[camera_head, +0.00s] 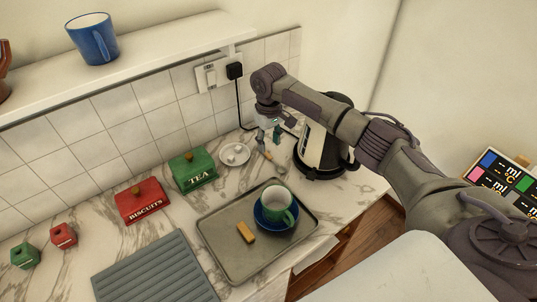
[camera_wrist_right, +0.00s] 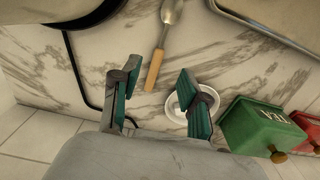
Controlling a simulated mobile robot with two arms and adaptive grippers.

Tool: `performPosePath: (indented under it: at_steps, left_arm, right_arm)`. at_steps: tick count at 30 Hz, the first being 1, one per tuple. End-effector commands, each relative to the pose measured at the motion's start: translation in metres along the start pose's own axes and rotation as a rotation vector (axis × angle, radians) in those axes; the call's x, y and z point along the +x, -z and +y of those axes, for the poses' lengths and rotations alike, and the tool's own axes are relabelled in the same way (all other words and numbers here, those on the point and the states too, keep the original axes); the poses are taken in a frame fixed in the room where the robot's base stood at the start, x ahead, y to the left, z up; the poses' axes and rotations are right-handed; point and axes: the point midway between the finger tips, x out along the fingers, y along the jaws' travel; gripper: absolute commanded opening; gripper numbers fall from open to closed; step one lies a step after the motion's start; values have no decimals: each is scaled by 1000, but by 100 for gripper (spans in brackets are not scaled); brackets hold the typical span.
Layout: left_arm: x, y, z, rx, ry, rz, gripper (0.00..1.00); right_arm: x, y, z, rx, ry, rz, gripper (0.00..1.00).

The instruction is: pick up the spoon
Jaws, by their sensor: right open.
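The spoon (camera_head: 265,153) lies on the marble counter between the small white plate and the kettle. In the right wrist view, its wooden handle (camera_wrist_right: 155,69) points toward my gripper and its metal bowl lies farther away, at the top edge. My right gripper (camera_head: 269,133) is open and empty near the handle end. In the wrist view, the handle end appears between the two spread fingers (camera_wrist_right: 158,82), with no visible contact. The exact height above the counter is hard to tell. My left gripper is not in view.
A kettle (camera_head: 312,154) stands just right of the gripper, with its black cord (camera_head: 238,105) behind. A white plate (camera_head: 235,155), green tea box (camera_head: 193,170) and red biscuits box (camera_head: 143,201) stand left. A grey tray (camera_head: 221,252) with a green cup (camera_head: 274,204) lies in front.

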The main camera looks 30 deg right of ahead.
Motion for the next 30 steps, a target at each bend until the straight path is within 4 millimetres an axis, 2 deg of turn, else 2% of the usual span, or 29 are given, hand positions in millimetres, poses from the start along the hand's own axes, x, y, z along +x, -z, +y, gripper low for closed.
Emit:
performPosePath:
  at_steps: [5,12,21,29,30]
  left_arm:
    - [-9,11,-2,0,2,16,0]
    - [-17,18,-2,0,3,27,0]
    - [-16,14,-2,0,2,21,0]
    - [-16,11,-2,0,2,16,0]
    - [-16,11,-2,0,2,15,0]
  right_arm:
    - [14,-5,2,1,-1,-3,45]
    - [48,-10,3,1,1,-2,45]
    - [54,-10,3,0,0,1,45]
    - [54,-9,3,0,0,1,1]
    - [54,-9,3,0,0,1,0]
